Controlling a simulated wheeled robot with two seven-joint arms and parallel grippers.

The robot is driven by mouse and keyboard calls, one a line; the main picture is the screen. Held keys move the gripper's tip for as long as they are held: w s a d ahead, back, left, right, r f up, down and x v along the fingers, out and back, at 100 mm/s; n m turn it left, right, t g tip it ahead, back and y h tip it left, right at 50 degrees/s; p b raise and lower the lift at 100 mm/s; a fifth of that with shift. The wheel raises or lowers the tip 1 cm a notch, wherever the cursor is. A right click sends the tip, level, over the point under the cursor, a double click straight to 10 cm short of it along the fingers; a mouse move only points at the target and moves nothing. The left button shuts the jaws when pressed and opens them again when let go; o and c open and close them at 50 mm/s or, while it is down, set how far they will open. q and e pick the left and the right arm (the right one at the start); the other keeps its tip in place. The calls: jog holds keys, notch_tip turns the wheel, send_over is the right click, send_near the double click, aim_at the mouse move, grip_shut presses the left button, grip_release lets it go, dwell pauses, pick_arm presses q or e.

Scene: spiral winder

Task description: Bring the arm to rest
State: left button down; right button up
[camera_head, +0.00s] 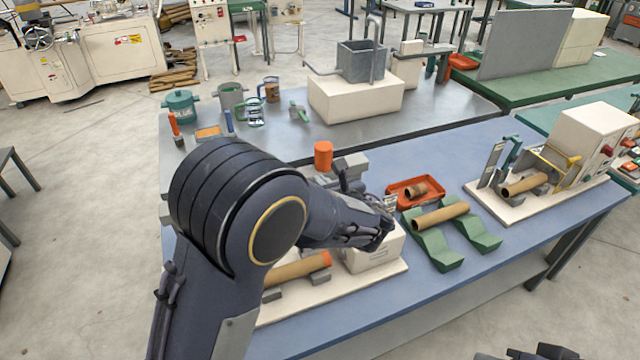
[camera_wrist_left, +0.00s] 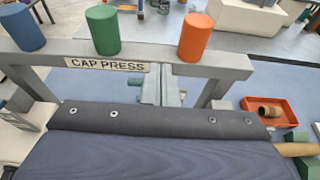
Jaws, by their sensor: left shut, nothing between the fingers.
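My left arm comes in from the left and bends over the front of the blue bench (camera_head: 330,335). My left gripper (camera_head: 347,183) is at the cap press, partly hidden by my own wrist, and is shut and empty. The cap press beam (camera_wrist_left: 111,64) spans the left wrist view, with a blue cap (camera_wrist_left: 22,27), a green cap (camera_wrist_left: 105,33) and an orange cap (camera_wrist_left: 194,37) on top. The orange cap (camera_head: 323,155) also shows in the head view, where my arm hides much of the press.
A cardboard tube (camera_head: 297,269) with an orange end lies in the near fixture. To the right are green cradles (camera_head: 433,249) with a tube (camera_head: 440,216), a red tray (camera_head: 402,198) and a cream machine (camera_head: 596,135). A metal table with pots stands behind.

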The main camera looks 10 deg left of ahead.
pick_arm(q)
jog(key=shift+w+f, duration=0.1)
dwell(0.3)
jog(key=s+a+f+n+g+h+b, duration=0.2)
jog(key=s+a+f+n+g+h, duration=0.2)
jog(key=s+a+n+g, duration=0.8)
jog(key=s+d+n+t+h+b, duration=0.1)
jog(key=s+n+h, duration=0.3)
jog(key=s+n, duration=0.5)
jog(key=s+d+n+t+h+b, duration=0.1)
jog(key=s+n+t+h, duration=0.3)
jog(key=s+n, duration=0.5)
jog(key=s+d, duration=0.1)
jog(key=s, duration=0.3)
jog(key=shift+d+n+b, duration=0.25)
jog(key=shift+n+b, duration=0.05)
jog(key=shift+n, duration=0.1)
